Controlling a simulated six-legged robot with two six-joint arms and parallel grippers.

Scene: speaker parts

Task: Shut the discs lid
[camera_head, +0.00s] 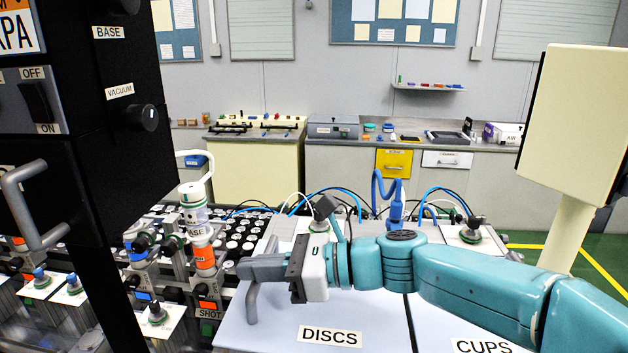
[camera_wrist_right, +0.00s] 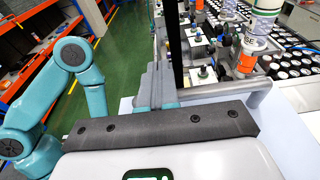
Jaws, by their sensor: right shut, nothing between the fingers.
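The discs lid (camera_head: 290,318) is a flat pale panel with a DISCS label, low in the middle of the head view. It also shows at the right of the wrist view (camera_wrist_right: 292,125). Its grey bar handle (camera_head: 251,304) stands at its left edge. My right gripper (camera_head: 243,268) is shut and empty, at the handle's upper end; I cannot tell whether they touch. Rows of dark discs with white tops (camera_head: 245,235) show uncovered beyond the lid's left edge. The far part of the lid is hidden behind my right arm. My left gripper is not in view.
The cups lid (camera_head: 435,325) lies right beside the discs lid. A black vacuum cabinet (camera_head: 115,150) stands tall at the left. An orange-banded bottle (camera_head: 203,255) and small fixtures stand left of the lid. A cream panel on a post (camera_head: 575,120) stands at the right.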

